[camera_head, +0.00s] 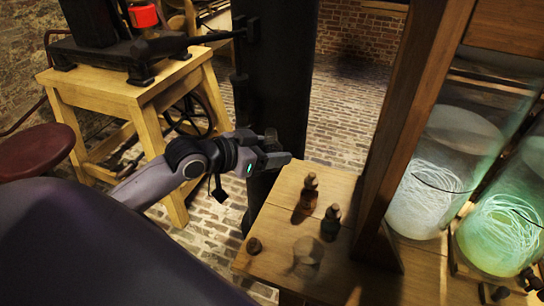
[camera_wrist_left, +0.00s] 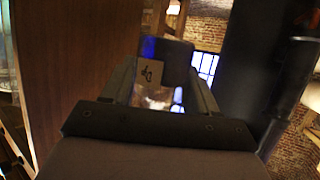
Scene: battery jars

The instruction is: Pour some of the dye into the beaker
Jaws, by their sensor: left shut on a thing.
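My left gripper (camera_head: 274,157) is at the far left corner of the wooden table, shut on a small glass bottle (camera_head: 271,139). In the left wrist view the bottle's pale label (camera_wrist_left: 149,73) with a dark mark shows between the fingers (camera_wrist_left: 163,78). Blue shows around the label; I cannot tell the liquid level. A clear glass beaker (camera_head: 308,253) stands on the table, nearer and to the right of the gripper, apart from the bottle. A small dark stopper (camera_head: 254,245) lies at the table's left edge. My right gripper is not in view.
Two stoppered brown bottles (camera_head: 309,189) (camera_head: 331,220) stand between gripper and beaker. A wooden post (camera_head: 405,125) rises beside them, with large glass jars (camera_head: 440,165) beyond. A black column (camera_head: 276,75) stands behind the gripper. The table's front left is mostly bare.

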